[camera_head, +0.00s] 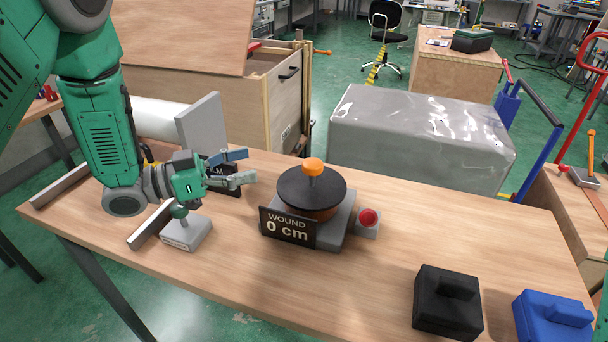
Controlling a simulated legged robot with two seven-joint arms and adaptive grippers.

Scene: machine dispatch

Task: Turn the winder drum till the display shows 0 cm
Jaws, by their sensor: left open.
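The winder drum (312,190) is a dark round disc with an orange knob (314,166) on top. It sits on a grey base on the wooden table. The black display (287,229) in front of it reads "WOUND 0 cm". A red button (368,218) on a small grey box stands to the right of the base. My left gripper (248,166) is open, to the left of the drum and apart from it, its fingers pointing right. A dark sign reading "LM" at its visible end is partly hidden behind the gripper. My right gripper is not in view.
A grey box with a green knob (187,236) stands below my left gripper. A grey upright plate (202,124) is behind it. A black block (447,302) and a blue block (553,318) lie at the front right. The table's front middle is clear.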

